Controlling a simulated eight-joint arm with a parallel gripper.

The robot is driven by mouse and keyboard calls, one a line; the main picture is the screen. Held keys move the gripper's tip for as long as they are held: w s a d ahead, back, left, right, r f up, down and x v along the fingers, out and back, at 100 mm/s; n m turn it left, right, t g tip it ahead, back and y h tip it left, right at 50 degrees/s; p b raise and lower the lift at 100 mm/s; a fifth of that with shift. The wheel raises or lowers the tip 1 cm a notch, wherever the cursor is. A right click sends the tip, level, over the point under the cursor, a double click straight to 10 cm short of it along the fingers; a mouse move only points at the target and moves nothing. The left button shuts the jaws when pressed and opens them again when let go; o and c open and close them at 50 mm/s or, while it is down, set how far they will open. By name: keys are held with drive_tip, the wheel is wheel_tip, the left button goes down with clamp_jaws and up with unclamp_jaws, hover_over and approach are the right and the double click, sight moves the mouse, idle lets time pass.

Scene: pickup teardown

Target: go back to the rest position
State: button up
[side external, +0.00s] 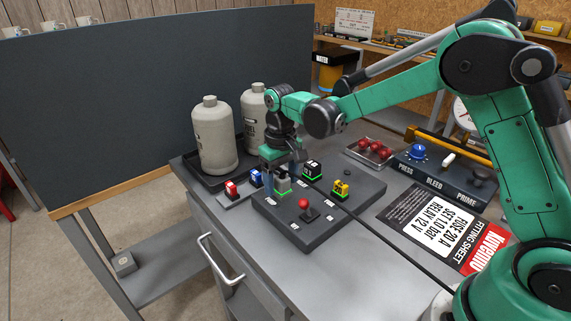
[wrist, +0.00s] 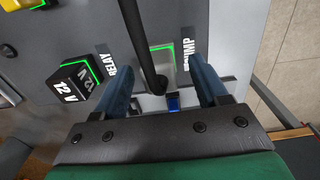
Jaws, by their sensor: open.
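My gripper (side external: 275,178) is low over the left part of the dark grey panel (side external: 325,217). In the wrist view its two blue fingers (wrist: 161,72) stand apart, with the end of a black cable (wrist: 139,40) between them. The cable end is at a green-edged socket labelled PUMP (wrist: 188,52); I cannot tell whether the fingers touch it. In the side view the cable (side external: 385,235) runs across the panel to the lower right. A black 12 V relay block (side external: 312,168) sits in a green-edged place to the right of the gripper.
A yellow part (side external: 341,187) and a red button (side external: 304,203) are on the panel. A red block (side external: 231,188) and a blue block (side external: 256,177) sit left of it. Two bottles (side external: 213,138) stand behind. A PRESS/BLEED/PRIME console (side external: 445,180) and a fitting sheet (side external: 420,222) lie right.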

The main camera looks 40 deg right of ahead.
wheel_tip(320, 180, up, 4)
drive_tip(key=shift+w+r, duration=0.1)
drive_tip(key=shift+r, duration=0.65)
drive_tip(key=s+r+t, duration=0.2)
drive_tip(key=s+t, duration=0.1)
drive_tip(key=s, duration=0.4)
drive_tip(key=s+d+r+t, duration=0.1)
drive_tip(key=s+t, duration=0.3)
drive_tip(key=s, duration=0.2)
drive_tip(key=shift+s+d+r, duration=0.25)
drive_tip(key=shift+s+r, duration=0.1)
